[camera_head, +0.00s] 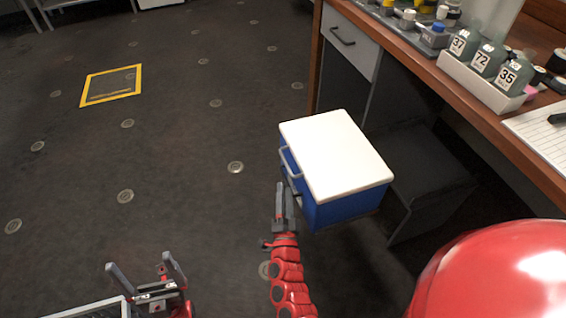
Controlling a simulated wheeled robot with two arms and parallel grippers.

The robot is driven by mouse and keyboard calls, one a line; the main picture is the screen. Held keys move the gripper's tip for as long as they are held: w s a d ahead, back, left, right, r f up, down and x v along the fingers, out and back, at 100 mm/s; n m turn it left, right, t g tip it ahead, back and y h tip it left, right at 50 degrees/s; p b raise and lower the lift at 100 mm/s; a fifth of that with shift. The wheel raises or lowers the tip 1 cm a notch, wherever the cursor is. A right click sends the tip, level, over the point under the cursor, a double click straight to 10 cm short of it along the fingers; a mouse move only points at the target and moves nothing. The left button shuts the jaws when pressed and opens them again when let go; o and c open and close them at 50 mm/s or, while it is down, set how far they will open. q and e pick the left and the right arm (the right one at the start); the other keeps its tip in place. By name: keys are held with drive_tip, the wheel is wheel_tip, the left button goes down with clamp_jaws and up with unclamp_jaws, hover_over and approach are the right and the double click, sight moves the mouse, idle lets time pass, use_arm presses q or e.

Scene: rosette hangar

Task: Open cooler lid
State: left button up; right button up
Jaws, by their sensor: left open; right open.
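The cooler (345,206) has a blue body and stands on the floor beside the desk. Its white lid (335,155) lies flat and shut on top. A grey handle (289,163) sticks out from its left side. My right gripper (285,192) is open, beside the cooler's left side just below the handle. I cannot tell whether its fingers touch the cooler. My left gripper (146,272) is open and empty over the floor at the lower left, well apart from the cooler.
A wooden desk (440,82) with a grey drawer (350,42) runs along the right. Numbered bottles (487,58) stand in a white tray (470,82) on it. The dark floor left of the cooler is open, with a yellow-framed square (111,85) on it.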

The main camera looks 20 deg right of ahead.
sight(285, 160)
drive_tip(key=b+x, duration=0.1)
drive_tip(key=x, duration=1)
drive_tip(key=shift+s, duration=0.1)
drive_tip(key=shift+c, duration=0.2)
clamp_jaws()
idle(0.8)
